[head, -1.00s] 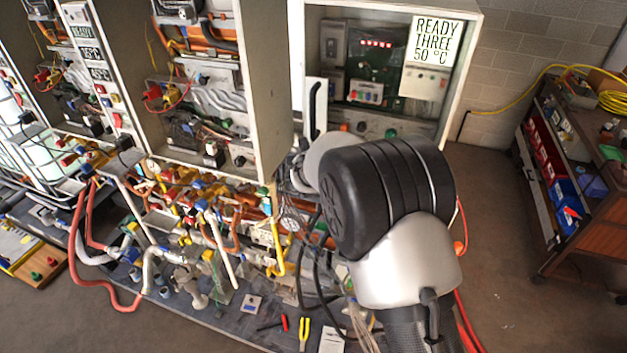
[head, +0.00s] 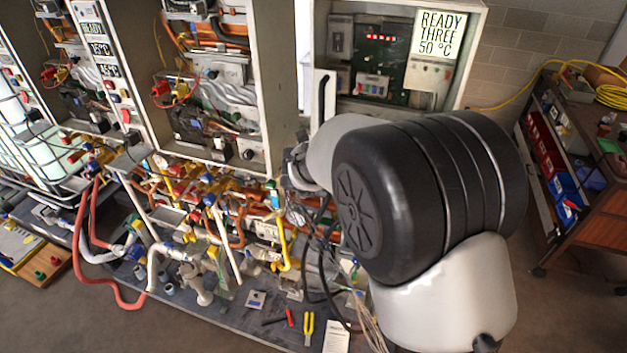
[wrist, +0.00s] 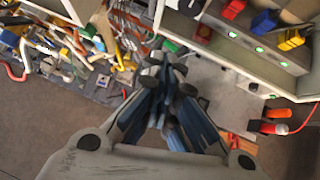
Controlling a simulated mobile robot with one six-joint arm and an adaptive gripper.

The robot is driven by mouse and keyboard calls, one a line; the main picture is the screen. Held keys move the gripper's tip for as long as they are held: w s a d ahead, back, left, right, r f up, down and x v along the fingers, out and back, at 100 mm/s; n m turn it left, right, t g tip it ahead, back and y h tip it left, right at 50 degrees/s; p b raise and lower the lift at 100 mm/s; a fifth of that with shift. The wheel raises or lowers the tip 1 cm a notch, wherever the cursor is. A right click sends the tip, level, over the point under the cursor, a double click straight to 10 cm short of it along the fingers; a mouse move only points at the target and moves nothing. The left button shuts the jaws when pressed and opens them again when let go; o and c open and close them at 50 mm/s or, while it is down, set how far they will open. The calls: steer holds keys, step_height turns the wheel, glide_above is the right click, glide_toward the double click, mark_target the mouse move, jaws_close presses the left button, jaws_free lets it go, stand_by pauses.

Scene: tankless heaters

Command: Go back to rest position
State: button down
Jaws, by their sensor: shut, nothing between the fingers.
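My gripper (wrist: 166,88) shows in the wrist view with its dark fingers drawn together and nothing between them. It hangs over the floor and the edge of the bench, apart from the things below. In the head view my arm's large black joint and white link fill the middle right, in front of the right-hand heater cabinet (head: 476,50). My fingers are mostly hidden behind the arm there.
Heater cabinets with pipes and valves stand at the left and centre. A low bench (head: 222,325) below holds fittings and yellow-handled pliers (head: 308,328). A brown cart (head: 590,250) with coloured bins stands at the right. Bare floor lies between the arm and cart.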

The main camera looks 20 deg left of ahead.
steer(key=s+d+r+n+y+b, duration=0.5)
steer(key=s+d+r+n+b, duration=0.45)
steer(key=n, duration=0.65)
steer(key=s+d+f+n+g+h+b, duration=0.2)
steer(key=s+d+f+n+b, duration=0.4)
steer(key=s, duration=0.8)
steer(key=s+d+f+n+g+h+b, duration=0.2)
steer(key=s+d+f+n+h+b, duration=0.2)
steer(key=s+d+f+n+b, duration=0.3)
steer(key=s+d+f+n, duration=0.5)
steer(key=s+d+f, duration=0.2)
steer(key=d, duration=0.2)
steer(key=shift+d+f+h, duration=0.15)
steer(key=shift+f+h, duration=0.15)
steer(key=shift+f, duration=0.1)
steer(key=c, duration=2.3)
jaws_free()
